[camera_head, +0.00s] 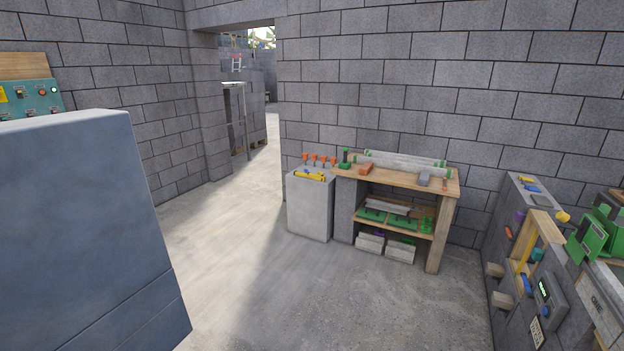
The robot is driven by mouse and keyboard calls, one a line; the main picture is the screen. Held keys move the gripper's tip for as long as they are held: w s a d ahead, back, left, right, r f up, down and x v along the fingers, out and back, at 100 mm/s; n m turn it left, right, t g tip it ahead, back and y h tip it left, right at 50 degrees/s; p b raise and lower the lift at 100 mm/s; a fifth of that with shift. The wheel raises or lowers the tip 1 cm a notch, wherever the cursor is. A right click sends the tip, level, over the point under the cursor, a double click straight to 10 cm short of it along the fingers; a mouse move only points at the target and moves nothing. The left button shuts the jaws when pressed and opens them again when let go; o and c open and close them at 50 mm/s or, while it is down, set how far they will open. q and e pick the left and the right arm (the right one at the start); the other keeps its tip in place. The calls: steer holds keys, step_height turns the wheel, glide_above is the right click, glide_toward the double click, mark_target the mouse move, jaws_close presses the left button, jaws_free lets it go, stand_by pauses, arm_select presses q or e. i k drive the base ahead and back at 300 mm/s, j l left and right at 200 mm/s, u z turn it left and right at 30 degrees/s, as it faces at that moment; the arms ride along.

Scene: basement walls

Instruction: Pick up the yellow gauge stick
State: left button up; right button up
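Two yellow things could be the gauge stick, and I cannot tell which one it is. A thin yellow upright stick (524,250) stands by a wooden frame in the grey block unit at the right. A short yellow piece (310,176) lies on top of a pale grey block (312,208) left of the workbench. Both are some distance away and small in the picture. Neither of my grippers is in view.
A large blue-grey cabinet (85,220) fills the near left. A wooden workbench (410,179) with green tools stands against the back wall. The grey block unit (505,215) runs along the right. The concrete floor between is clear, and a doorway opens at the back.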

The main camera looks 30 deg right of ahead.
mark_target(295, 173)
steer(key=i+l+z, duration=0.65)
steer(key=i+z, duration=0.3)
steer(key=i+l+z, duration=0.1)
steer(key=i+z, duration=0.35)
steer(key=i+l+u, duration=0.1)
steer(key=i, duration=0.5)
steer(key=i+u, duration=0.75)
steer(key=u, duration=0.15)
steer(key=i+j+u, duration=0.1)
steer(key=i+u, duration=0.7)
steer(key=i, duration=0.8)
steer(key=i+z, duration=0.4)
steer(key=i+j+z, duration=0.25)
steer(key=z, duration=0.2)
steer(key=i, duration=0.1)
